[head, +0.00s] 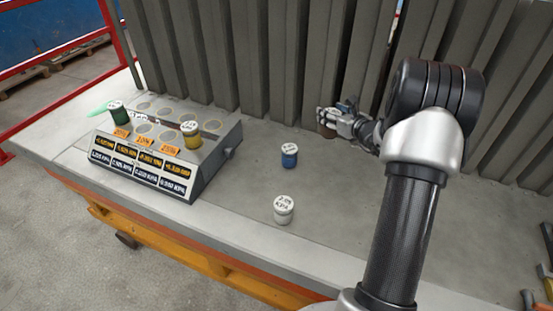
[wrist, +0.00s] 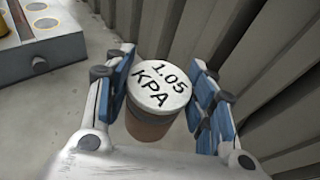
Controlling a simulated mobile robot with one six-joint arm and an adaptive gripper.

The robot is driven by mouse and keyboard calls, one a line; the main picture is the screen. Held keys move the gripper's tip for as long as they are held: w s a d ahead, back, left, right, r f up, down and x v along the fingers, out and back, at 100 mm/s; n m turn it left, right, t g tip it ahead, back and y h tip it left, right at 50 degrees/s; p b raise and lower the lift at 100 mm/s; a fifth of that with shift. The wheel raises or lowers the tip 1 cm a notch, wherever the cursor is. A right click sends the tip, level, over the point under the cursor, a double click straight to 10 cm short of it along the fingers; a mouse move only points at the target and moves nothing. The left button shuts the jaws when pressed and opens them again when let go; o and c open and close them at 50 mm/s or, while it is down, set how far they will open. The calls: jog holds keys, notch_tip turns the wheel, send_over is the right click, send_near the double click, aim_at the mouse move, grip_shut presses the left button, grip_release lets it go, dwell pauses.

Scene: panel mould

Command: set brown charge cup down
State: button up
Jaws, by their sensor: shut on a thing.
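The brown charge cup (head: 327,131) has a white lid and sits between the fingers of my gripper (head: 334,120), near the grey corrugated wall. In the wrist view the lid of the cup (wrist: 158,85) reads "1.05 KPA", with the brown body below it. The blue-padded fingers of my gripper (wrist: 162,100) are shut on it from both sides. The cup looks upright. I cannot tell whether its base touches the grey bench top (head: 235,205).
A blue cup (head: 289,156) and a pale cup (head: 283,211) stand on the bench. At left, a labelled rack (head: 203,170) with round sockets bears a green cup (head: 118,114) and a yellow cup (head: 192,138). The corrugated wall (head: 225,60) stands close behind my gripper.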

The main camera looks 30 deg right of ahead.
notch_tip(320, 180, down, 20)
jog(key=b, duration=0.5)
jog(key=o, duration=0.9)
jog(key=shift+f+b, duration=0.2)
jog(key=shift+b, duration=0.15)
jog(key=o, duration=0.4)
jog(key=shift+o, duration=0.2)
